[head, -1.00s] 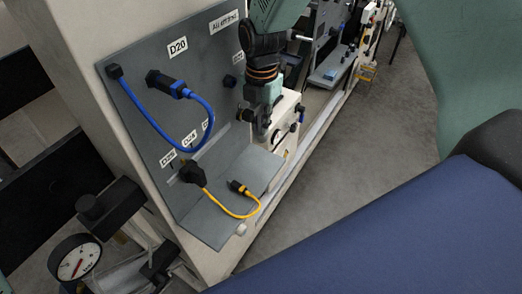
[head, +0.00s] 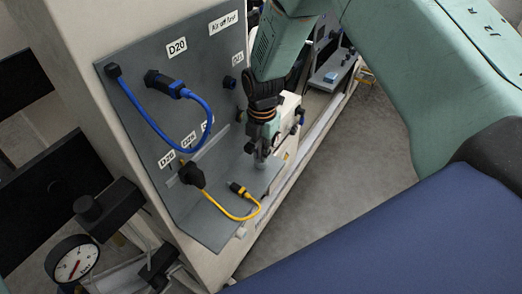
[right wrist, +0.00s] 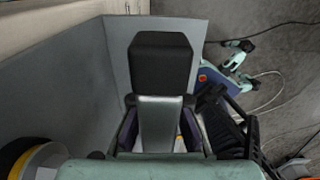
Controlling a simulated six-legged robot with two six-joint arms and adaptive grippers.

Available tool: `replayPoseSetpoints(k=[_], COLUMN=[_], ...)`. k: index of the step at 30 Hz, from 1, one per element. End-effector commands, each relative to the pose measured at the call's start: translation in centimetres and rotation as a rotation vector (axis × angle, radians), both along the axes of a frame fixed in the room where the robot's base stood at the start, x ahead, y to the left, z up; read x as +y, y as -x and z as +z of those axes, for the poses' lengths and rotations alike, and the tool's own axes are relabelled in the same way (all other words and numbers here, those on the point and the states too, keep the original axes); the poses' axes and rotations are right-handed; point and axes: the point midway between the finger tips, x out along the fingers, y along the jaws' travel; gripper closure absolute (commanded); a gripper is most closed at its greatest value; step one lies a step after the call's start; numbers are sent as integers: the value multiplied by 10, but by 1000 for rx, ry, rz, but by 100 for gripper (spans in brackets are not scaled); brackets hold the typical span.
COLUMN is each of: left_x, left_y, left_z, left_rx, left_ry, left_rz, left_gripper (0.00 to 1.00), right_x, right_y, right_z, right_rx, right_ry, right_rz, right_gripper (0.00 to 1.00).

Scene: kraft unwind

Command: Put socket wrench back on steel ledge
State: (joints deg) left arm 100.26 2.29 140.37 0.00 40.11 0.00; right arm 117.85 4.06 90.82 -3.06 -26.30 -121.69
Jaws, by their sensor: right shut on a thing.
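The socket wrench (right wrist: 160,65) shows in the right wrist view as a thick black part with a flat grey metal part between my fingers. My right gripper (right wrist: 159,125) is shut on it. In the head view the right gripper (head: 263,140) points down over the back part of the steel ledge (head: 212,222), close to the grey panel. A short grey piece shows below it there; I cannot tell whether it touches the ledge. Most of the wrench is hidden in the head view. My left gripper is not in view.
A yellow cable (head: 225,207) with black plugs lies across the front of the ledge. A blue cable (head: 150,122) hangs from the labelled grey panel (head: 205,75). A pressure gauge (head: 73,263) stands at lower left. Grey floor is open to the right.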

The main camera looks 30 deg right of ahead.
Motion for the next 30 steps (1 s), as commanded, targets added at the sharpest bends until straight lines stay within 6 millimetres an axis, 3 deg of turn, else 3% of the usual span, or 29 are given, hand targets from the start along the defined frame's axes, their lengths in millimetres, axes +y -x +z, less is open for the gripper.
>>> replayPoseSetpoints(k=[4, 5, 12, 23, 30], left_x=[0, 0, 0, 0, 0], left_y=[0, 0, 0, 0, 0], left_z=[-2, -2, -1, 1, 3], left_rx=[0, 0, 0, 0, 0], left_ry=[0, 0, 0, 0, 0], left_rz=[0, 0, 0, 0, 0], left_gripper=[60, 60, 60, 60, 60], right_x=[0, 0, 0, 0, 0], right_y=[0, 0, 0, 0, -1], right_z=[-4, -3, -3, 2, 43], right_rx=[-1, 0, 1, 0, -4], right_ry=[0, 0, 1, 0, 0], right_rz=[0, 0, 0, 0, 1], right_gripper=[100, 87, 66, 66, 66])
